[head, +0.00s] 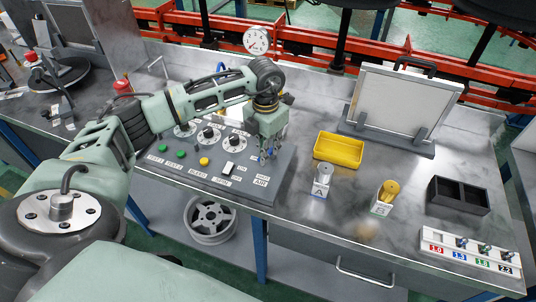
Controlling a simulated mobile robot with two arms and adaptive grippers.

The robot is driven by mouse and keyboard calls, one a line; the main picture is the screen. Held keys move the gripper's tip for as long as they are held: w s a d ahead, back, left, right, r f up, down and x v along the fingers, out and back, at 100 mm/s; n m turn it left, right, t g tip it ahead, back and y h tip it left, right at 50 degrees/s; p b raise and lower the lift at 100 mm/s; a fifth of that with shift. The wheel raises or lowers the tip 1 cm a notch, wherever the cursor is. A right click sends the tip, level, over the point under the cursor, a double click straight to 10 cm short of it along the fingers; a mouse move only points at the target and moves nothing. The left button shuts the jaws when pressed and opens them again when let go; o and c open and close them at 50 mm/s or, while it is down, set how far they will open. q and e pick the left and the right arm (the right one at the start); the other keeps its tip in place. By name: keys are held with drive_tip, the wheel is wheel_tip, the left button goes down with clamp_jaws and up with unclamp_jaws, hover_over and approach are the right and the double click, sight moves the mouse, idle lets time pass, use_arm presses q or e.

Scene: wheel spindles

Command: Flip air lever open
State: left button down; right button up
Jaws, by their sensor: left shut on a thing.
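The grey control panel (200,174) lies on the metal workbench, with dials, coloured buttons and a switch on its face. The air lever is at the panel's right end, above the "AIR" label (261,181), and is mostly hidden by my gripper. My left gripper (268,156) points down there, its fingers closed around what appears to be the air lever. I cannot clearly see which way the lever is turned. My right gripper is not in view.
A yellow tray (338,150) stands right of the panel. A framed board (405,100) stands behind. A wheel rim (210,218) rests on the lower shelf.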

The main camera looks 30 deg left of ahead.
use_arm(q)
drive_tip(key=m+b, duration=0.1)
drive_tip(key=a+m+b, duration=0.1)
drive_tip(key=m, duration=0.1)
drive_tip(key=shift+w+f+m+b, duration=0.1)
drive_tip(key=shift+w+m+b, duration=0.1)
drive_tip(key=shift+m+b, duration=0.15)
drive_tip(key=m, duration=0.1)
drive_tip(key=m+b, duration=0.1)
drive_tip(key=a+m+b, duration=0.1)
drive_tip(key=shift+w+m, duration=0.25)
drive_tip(key=shift+w, duration=0.05)
drive_tip(key=m, duration=0.1)
drive_tip(key=m+b, duration=0.1)
drive_tip(key=m, duration=0.1)
drive_tip(key=shift+w+a+m+b, duration=0.2)
drive_tip(key=shift+w+m+b, duration=0.1)
drive_tip(key=shift+w, duration=0.05)
drive_tip(key=shift+w+a+r+m+b, duration=0.1)
drive_tip(key=shift+w+m+b, duration=0.1)
drive_tip(key=shift+m, duration=0.5)
drive_tip(key=shift+w+a+r+m+b, duration=0.1)
drive_tip(key=shift+w+m+b, duration=0.1)
drive_tip(key=shift+m, duration=0.5)
drive_tip(key=c, duration=1.7)
unclamp_jaws()
